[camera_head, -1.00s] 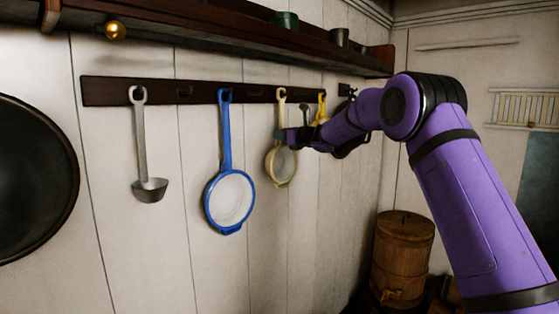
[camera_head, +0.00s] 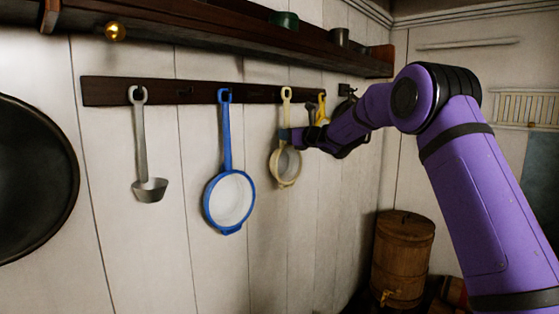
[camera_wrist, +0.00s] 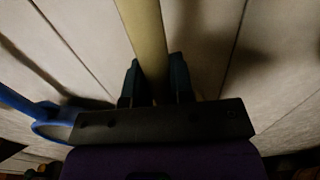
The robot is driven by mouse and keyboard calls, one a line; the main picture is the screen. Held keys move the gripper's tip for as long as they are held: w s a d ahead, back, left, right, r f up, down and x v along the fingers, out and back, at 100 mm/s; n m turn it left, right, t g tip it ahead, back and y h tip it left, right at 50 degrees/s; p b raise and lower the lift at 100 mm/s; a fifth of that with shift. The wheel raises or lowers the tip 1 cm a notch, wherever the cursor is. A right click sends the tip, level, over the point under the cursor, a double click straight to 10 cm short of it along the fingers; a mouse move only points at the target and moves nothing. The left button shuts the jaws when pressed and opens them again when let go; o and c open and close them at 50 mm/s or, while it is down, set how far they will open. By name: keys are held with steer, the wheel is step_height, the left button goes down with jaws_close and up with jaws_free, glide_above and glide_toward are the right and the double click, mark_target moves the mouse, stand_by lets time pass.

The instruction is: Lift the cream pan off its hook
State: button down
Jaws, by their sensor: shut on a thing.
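The cream pan (camera_head: 286,165) hangs upright at the rail, third from the left, with its round bowl at the bottom. My gripper (camera_head: 286,136) comes from the right and is shut on the pan's handle, just above the bowl. In the wrist view the cream handle (camera_wrist: 146,40) runs between the two dark fingers (camera_wrist: 154,82). The top loop of the handle (camera_head: 286,93) is at the upper edge of the rail; whether it still touches its hook is too small to tell.
The dark hook rail (camera_head: 110,91) also carries a grey ladle (camera_head: 149,188), a blue pan (camera_head: 229,199) and a yellow utensil (camera_head: 322,108) close to my wrist. A shelf (camera_head: 215,38) runs above. A wooden barrel (camera_head: 402,258) stands below right.

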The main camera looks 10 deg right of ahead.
steer(key=v, duration=0.6)
stand_by(1.0)
steer(key=shift+s+d, duration=0.15)
steer(key=shift+v, duration=2.9)
